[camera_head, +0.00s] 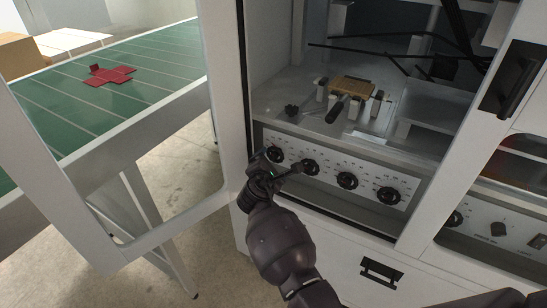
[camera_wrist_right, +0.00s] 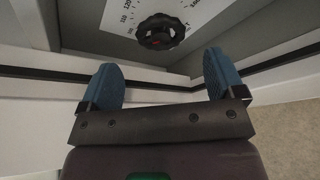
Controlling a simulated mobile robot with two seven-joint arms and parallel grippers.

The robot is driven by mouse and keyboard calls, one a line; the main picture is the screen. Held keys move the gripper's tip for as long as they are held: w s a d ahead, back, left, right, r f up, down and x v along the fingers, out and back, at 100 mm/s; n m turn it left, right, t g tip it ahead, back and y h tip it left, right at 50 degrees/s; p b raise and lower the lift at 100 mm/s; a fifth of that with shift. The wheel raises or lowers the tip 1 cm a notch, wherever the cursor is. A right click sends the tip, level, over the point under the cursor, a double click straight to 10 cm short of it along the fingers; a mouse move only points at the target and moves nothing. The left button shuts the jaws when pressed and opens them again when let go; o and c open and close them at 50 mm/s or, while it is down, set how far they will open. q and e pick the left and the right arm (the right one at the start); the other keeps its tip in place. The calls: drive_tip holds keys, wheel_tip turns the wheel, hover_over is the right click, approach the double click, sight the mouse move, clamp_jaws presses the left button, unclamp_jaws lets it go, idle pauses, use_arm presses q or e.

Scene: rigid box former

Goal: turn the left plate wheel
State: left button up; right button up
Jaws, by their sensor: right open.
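A row of black wheels sits on a white scale panel at the bottom of the open machine bay. The leftmost wheel (camera_head: 275,154) is just ahead of my right gripper (camera_head: 281,162). In the right wrist view a black ribbed wheel (camera_wrist_right: 160,32) with a small red mark lies beyond and between the blue fingertips. My right gripper (camera_wrist_right: 161,68) is open and empty, with the fingers apart from the wheel. My left gripper is not in view.
The open door frame (camera_head: 228,100) stands close at the left of my right gripper. More wheels (camera_head: 347,180) are along the panel (camera_head: 330,171) to the right. A green conveyor (camera_head: 140,95) with a red flat box blank (camera_head: 111,75) lies beyond the door.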

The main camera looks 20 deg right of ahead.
sight(275, 156)
drive_tip(key=b+x, duration=0.1)
drive_tip(key=x, duration=0.1)
drive_tip(key=b+x, duration=0.1)
drive_tip(key=x, duration=0.2)
drive_tip(key=shift+w+f, duration=0.1)
drive_tip(key=shift+f, duration=0.35)
drive_tip(key=shift+w+d, duration=0.35)
drive_tip(key=shift+w, duration=0.15)
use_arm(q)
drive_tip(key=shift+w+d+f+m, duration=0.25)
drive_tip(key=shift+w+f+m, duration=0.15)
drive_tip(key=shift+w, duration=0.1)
use_arm(e)
drive_tip(key=shift+w+d+r, duration=0.15)
drive_tip(key=shift+r, duration=0.05)
drive_tip(key=c, duration=0.9)
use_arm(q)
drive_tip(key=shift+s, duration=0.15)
use_arm(e)
drive_tip(key=shift+f, duration=0.1)
